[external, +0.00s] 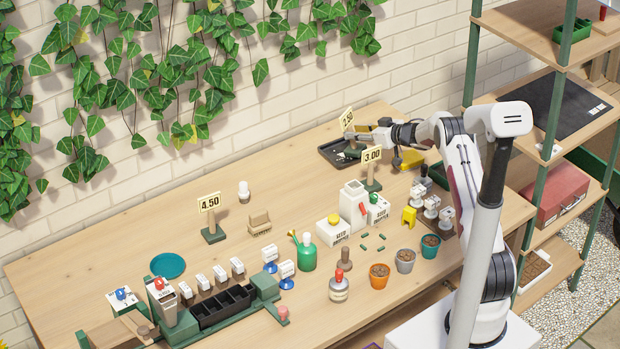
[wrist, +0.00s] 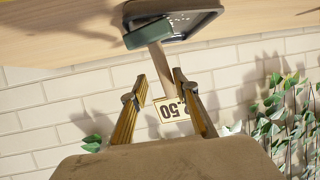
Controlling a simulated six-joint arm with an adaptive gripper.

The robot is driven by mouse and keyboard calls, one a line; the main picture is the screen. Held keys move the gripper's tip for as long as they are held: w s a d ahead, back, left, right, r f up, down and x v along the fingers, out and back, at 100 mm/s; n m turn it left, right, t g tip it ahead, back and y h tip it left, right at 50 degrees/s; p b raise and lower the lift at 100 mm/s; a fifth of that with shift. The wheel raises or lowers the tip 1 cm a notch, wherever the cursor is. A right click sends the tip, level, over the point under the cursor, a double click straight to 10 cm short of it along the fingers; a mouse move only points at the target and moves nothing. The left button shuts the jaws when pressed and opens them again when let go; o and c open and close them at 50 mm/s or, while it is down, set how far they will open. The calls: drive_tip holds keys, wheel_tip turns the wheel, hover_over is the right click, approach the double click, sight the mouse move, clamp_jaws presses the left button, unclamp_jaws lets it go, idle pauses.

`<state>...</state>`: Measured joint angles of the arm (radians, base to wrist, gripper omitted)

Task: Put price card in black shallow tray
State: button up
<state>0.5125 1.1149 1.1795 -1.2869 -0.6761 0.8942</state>
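A price card on a post with a green base stands at the black shallow tray; its sign (external: 347,118) shows at the back of the table and ends in "50" in the wrist view (wrist: 172,110). Its green base (wrist: 148,33) overlaps the tray's edge there; I cannot tell whether it rests inside. The black shallow tray (external: 330,152) also shows in the wrist view (wrist: 205,20). My gripper (external: 358,134) is beside the post. In the wrist view my gripper (wrist: 159,76) has its fingers apart, the post between them and a gap on the left.
Other price cards, 3.00 (external: 372,155) and 4.50 (external: 209,203), stand on the table. The brick wall rises behind. Free table lies left of the tray.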

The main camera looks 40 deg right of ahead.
drive_tip(key=shift+s+r, duration=0.1)
drive_tip(key=v, duration=1.1)
drive_tip(key=shift+s, duration=0.3)
idle(0.4)
drive_tip(key=shift+d+r, duration=0.1)
idle(0.4)
wheel_tip(320, 180, up, 14)
drive_tip(key=s+a+m+h, duration=0.1)
drive_tip(key=s+a+h, duration=0.1)
drive_tip(key=a+h, duration=0.15)
drive_tip(key=s+a+r+m+g+h, duration=0.25)
drive_tip(key=s+a+r, duration=0.35)
drive_tip(key=s+r, duration=0.3)
drive_tip(key=s+a+f+g+y, duration=0.1)
drive_tip(key=s+a, duration=0.5)
drive_tip(key=s, duration=0.6)
drive_tip(key=s+a+f+n+g+y, duration=0.1)
drive_tip(key=s+a+f+g, duration=0.1)
drive_tip(key=s+a, duration=0.5)
drive_tip(key=s+a+f+g+y, duration=0.1)
drive_tip(key=s+a, duration=0.5)
drive_tip(key=s, duration=1.1)
wheel_tip(320, 180, down, 2)
drive_tip(key=shift+s+a+f+g, duration=0.2)
drive_tip(key=shift+a+g, duration=0.15)
drive_tip(key=shift+g, duration=0.2)
